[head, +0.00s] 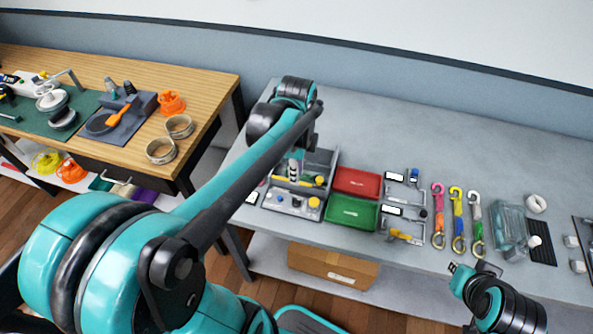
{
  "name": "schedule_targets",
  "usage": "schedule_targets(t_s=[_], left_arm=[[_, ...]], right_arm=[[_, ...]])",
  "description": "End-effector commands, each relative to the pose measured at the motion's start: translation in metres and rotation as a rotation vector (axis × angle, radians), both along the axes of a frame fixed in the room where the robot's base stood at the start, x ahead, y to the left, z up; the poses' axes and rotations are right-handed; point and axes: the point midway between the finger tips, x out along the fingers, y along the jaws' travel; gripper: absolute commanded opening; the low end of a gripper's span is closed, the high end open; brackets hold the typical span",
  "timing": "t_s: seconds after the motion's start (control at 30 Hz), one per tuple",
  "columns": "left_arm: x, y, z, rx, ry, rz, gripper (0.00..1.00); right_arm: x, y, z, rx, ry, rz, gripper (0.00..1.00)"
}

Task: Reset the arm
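My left arm reaches in from the lower left across the picture. Its far joint is above the grey table (400,130). My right arm shows only as a short teal and black part at the lower right, by the table's front edge. My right gripper cannot be clearly made out there.
A red tray (357,181) and a green tray (351,213) stand beside the station. Several coloured straps with hooks (457,215), callipers (405,238) and a clear container (509,228) lie to the right. A wooden workbench (190,70) stands left. A cardboard box (332,266) sits underneath.

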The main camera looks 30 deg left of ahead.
Motion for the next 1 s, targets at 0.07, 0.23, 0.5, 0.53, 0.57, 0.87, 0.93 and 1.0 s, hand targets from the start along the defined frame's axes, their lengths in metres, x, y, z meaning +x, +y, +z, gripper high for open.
schedule_targets(t_s=[0.07, 0.23, 0.5, 0.53, 0.57, 0.87, 0.93, 1.0], left_arm=[[0.000, 0.000, 0.001, 0.000, 0.000, 0.000, 0.18], [0.000, 0.000, 0.001, 0.000, 0.000, 0.000, 0.18], [0.000, 0.000, 0.001, 0.000, -0.002, 0.004, 0.18], [-0.001, -0.001, 0.001, 0.001, -0.006, 0.012, 0.18], [-0.002, -0.002, 0.001, 0.002, -0.013, 0.026, 0.18], [-0.034, -0.039, 0.011, -0.062, -0.288, 0.611, 0.18], [-0.041, -0.049, 0.011, -0.124, -0.364, 0.787, 0.18], [-0.048, -0.057, 0.010, -0.197, -0.424, 0.944, 0.18]], right_arm=[[0.000, 0.000, 0.000, 0.000, 0.000, 0.000, 0.07], [0.000, 0.000, 0.000, 0.000, 0.000, 0.000, 0.07], [0.000, 0.000, 0.000, 0.000, 0.000, 0.000, 0.07], [0.000, 0.000, 0.000, 0.000, 0.000, 0.000, 0.07], [0.000, 0.000, 0.000, 0.000, 0.000, 0.000, 0.07], [0.000, 0.000, 0.000, 0.000, 0.000, 0.000, 0.07], [0.000, 0.000, 0.000, 0.000, 0.000, 0.000, 0.07], [0.000, 0.000, 0.000, 0.000, 0.000, 0.000, 0.07]])
